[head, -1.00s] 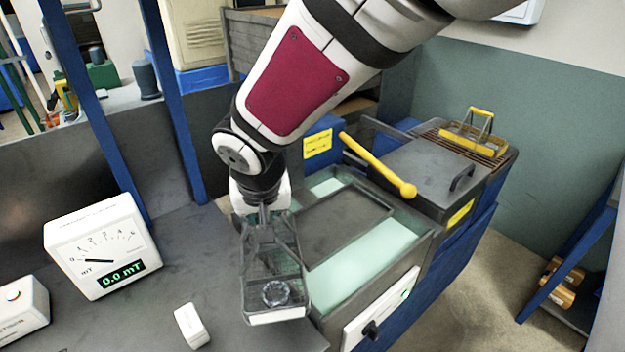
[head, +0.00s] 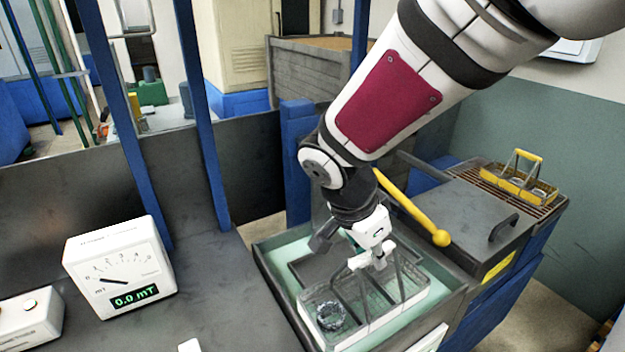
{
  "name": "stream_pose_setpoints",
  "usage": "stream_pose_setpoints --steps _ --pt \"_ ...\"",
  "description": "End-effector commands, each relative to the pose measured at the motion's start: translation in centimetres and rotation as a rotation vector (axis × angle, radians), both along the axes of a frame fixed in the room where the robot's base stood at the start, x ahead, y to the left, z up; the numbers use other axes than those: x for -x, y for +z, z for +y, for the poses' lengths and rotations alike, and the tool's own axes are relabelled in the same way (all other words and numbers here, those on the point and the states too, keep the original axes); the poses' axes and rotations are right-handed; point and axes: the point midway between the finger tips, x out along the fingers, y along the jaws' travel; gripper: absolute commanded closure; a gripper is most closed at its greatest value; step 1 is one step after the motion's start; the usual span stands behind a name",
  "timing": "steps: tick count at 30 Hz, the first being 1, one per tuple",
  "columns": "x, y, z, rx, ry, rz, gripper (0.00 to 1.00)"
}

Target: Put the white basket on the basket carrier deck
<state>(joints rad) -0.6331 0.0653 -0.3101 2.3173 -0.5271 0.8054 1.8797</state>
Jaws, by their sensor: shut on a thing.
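The white basket (head: 385,319) is a mesh basket with a pale rim, a tall wire handle and a dark metal ring (head: 331,316) inside at its left end. My gripper (head: 378,259) is shut on the top of its handle, and the basket hangs about level. The basket is over the pale-green liquid tank. The dark flat plate in the tank, which looks like the carrier deck (head: 308,264), shows behind and left of the basket. The basket hides much of this plate. I cannot tell whether the basket touches it.
A yellow-handled lever (head: 412,212) stands close right of my gripper. Beyond it are a dark lid with a handle (head: 503,228) and a yellow basket (head: 520,182) on a slatted rack. A meter (head: 120,268) reading 0.0 mT stands on the bench at left.

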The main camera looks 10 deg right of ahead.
Motion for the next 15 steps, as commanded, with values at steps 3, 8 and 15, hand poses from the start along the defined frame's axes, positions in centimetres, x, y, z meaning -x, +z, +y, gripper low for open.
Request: stream_pose_setpoints --steps 3,8,15 --pt "-2.1 -0.3 -0.4 0.002 -0.002 0.001 1.00" --pt "-5.5 -0.6 -1.0 0.002 -0.002 -0.001 1.00" --pt "-10.9 -1.1 -2.0 0.002 0.001 -0.001 1.00"
